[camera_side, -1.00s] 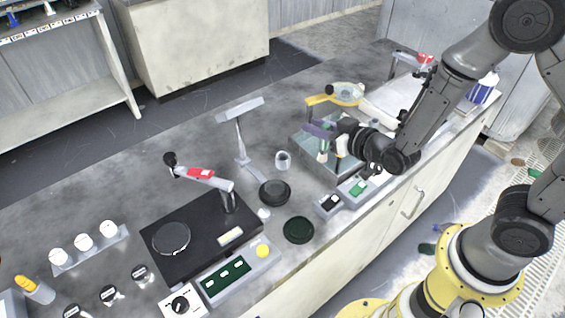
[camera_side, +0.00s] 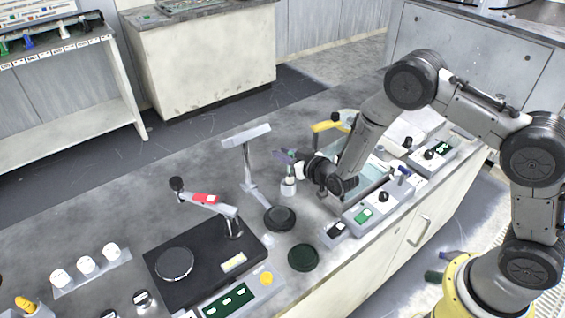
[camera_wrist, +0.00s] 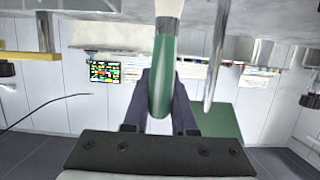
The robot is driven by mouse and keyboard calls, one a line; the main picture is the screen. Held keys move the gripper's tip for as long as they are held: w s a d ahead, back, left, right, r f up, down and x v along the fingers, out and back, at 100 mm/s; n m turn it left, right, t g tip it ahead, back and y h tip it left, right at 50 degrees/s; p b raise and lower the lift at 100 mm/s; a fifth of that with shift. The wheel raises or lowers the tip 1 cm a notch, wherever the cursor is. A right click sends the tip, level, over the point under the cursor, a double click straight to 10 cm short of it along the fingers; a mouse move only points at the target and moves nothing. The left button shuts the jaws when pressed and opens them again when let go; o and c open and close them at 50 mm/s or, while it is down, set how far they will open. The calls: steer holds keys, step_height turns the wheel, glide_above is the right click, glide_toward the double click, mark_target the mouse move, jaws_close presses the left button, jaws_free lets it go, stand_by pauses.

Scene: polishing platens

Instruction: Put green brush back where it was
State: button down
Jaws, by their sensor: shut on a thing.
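My gripper (camera_side: 287,156) is shut on the green brush. In the wrist view the brush's green handle (camera_wrist: 162,75) is between my two dark fingers (camera_wrist: 162,112), with a pale section at the top of the picture.
A grey T-shaped stand (camera_side: 246,150) is close left of the gripper. A dark round disc (camera_side: 279,219) and a dark green disc (camera_side: 303,257) lie in front. A black polishing unit (camera_side: 205,262) is at left. A clear-sided basin and a yellow bracket (camera_side: 327,126) are behind the arm.

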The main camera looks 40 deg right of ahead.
steer(key=shift+w+f, duration=0.15)
steer(key=shift+f, duration=0.8)
steer(key=shift+w+f, duration=0.15)
steer(key=shift+f, duration=0.8)
steer(key=shift+f, duration=0.15)
steer(key=c, duration=0.7)
jaws_free()
steer(key=shift+s+r, duration=0.15)
steer(key=shift+r, duration=0.1)
steer(key=v, duration=1.1)
steer(key=shift+s+r, duration=0.1)
steer(key=shift+s, duration=0.25)
